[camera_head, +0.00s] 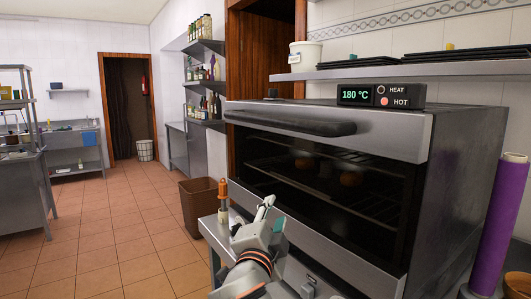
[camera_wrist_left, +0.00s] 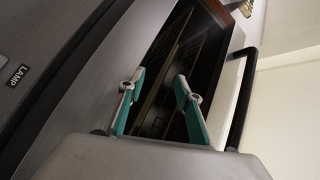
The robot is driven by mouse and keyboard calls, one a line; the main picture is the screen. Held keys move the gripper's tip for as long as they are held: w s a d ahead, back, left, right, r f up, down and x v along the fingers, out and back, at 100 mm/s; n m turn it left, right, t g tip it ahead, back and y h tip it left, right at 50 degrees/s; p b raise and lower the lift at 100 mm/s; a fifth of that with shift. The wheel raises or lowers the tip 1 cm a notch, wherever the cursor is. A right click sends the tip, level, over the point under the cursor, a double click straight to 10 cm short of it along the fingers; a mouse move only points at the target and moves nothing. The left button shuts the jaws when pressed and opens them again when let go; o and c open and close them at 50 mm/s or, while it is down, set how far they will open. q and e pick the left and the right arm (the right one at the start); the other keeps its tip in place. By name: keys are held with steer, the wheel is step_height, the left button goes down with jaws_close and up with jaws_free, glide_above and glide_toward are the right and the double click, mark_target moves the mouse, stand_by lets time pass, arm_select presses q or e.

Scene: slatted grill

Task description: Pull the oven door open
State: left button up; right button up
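The oven (camera_head: 330,175) is a wide steel box with a dark glass door (camera_head: 300,185). The door looks shut, and pale-brown round items show dimly behind the glass. A thick black handle (camera_head: 290,122) runs along the door's top edge. My left gripper (camera_head: 270,210) is in front of the door's lower left part, below the handle and apart from it. In the left wrist view its teal-padded fingers (camera_wrist_left: 160,77) are spread with nothing between them. There the handle (camera_wrist_left: 243,95) lies to the right of both fingers. My right gripper is not in view.
A display reading 180 °C (camera_head: 380,95) sits on the oven top under a shelf (camera_head: 450,70). A small steel table (camera_head: 210,228) and a brown bin (camera_head: 200,200) stand at the oven's left. A purple roll (camera_head: 500,225) stands at right. The tiled floor at left is clear.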

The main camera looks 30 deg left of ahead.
mark_target(264, 124)
arm_select(q)
steer(key=s+r+t+y, duration=0.1)
steer(key=r, duration=0.5)
steer(key=s+a+r+n+y, duration=0.1)
steer(key=r, duration=0.5)
steer(key=s+r+t+y, duration=0.1)
steer(key=r+y, duration=0.1)
steer(key=r, duration=0.4)
steer(key=shift+s+a+r+t, duration=0.15)
steer(key=shift+r+t, duration=0.1)
steer(key=shift+t, duration=0.05)
steer(key=shift+w+a+r, duration=0.15)
steer(key=shift+w+r, duration=0.05)
steer(key=x, duration=0.7)
steer(key=shift+f, duration=0.1)
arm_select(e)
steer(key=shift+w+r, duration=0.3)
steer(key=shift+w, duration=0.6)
arm_select(q)
jaws_close()
